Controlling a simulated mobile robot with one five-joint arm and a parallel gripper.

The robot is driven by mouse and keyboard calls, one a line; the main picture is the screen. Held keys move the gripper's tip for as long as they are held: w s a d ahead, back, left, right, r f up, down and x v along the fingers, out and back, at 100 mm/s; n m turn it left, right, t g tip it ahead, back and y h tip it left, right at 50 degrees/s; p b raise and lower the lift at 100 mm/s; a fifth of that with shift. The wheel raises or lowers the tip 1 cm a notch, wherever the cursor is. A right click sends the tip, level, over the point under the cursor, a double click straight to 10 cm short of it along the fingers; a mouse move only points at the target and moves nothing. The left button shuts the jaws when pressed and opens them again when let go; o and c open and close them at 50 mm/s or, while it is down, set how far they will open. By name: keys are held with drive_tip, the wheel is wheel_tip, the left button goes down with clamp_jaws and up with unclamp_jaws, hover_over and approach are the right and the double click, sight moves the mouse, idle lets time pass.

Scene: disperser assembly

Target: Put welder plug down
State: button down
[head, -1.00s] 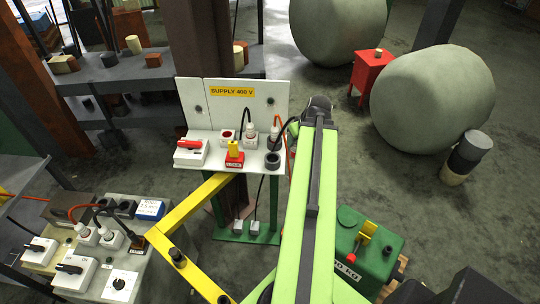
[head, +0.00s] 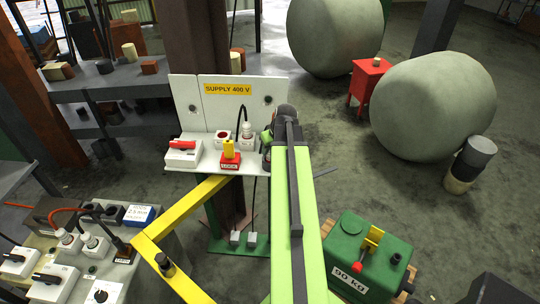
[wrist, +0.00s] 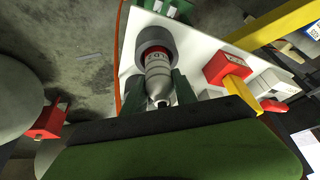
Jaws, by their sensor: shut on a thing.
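My gripper (wrist: 161,90) is shut on the welder plug (wrist: 157,70), a grey-white plug with a red band, its narrow end towards the wrist camera. The plug's far end lines up with a dark grey ring-shaped holder (wrist: 153,37) on the white shelf; I cannot tell how far it is inside. In the head view, my gripper (head: 269,136) is at the right end of the shelf (head: 205,168), and my arm hides the plug. The holder's edge (head: 266,160) just shows beside my arm.
On the shelf are a red box with a yellow top (head: 230,155), a red-handled switch (head: 183,153), an empty-looking socket (head: 222,138) and another plug (head: 246,131). A yellow bar (head: 190,209) crosses in front. A green 90 kg weight (head: 362,262) stands at the right.

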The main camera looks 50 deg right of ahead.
drive_tip(key=shift+r, duration=0.15)
drive_tip(key=c, duration=1)
unclamp_jaws()
drive_tip(key=shift+s+r+p, duration=0.1)
drive_tip(key=shift+r+p, duration=0.15)
drive_tip(key=shift+p, duration=0.2)
drive_tip(key=p+v, duration=1)
drive_tip(key=v, duration=0.1)
drive_tip(key=shift+s+r, duration=0.15)
drive_tip(key=shift+r, duration=0.05)
drive_tip(key=shift+a, duration=0.1)
